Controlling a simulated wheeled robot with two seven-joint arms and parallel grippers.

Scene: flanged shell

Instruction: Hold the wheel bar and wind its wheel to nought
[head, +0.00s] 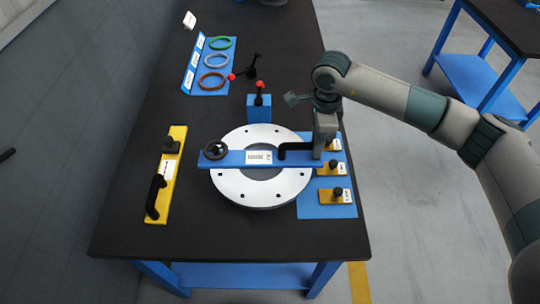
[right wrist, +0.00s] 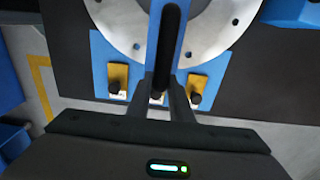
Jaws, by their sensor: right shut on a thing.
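The blue wheel bar (head: 235,159) lies across the white flanged ring (head: 228,184), with a white label near its middle. Its small black wheel (head: 215,150) is at the left end, and a black handle (head: 290,148) is toward the right end. My right gripper (head: 318,153) is at the right end of the bar, shut on the black handle. In the right wrist view the handle (right wrist: 170,35) runs up from between the fingers (right wrist: 165,90). The reading on the wheel is too small to tell. My left gripper is not in view.
A yellow bar (head: 177,140) with a black knob and handle lies left of the ring. Yellow blocks with black knobs sit on a blue plate (head: 313,208) at right. A blue block (head: 260,108) with a red-knobbed lever and a rack of coloured rings (head: 208,90) stand behind.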

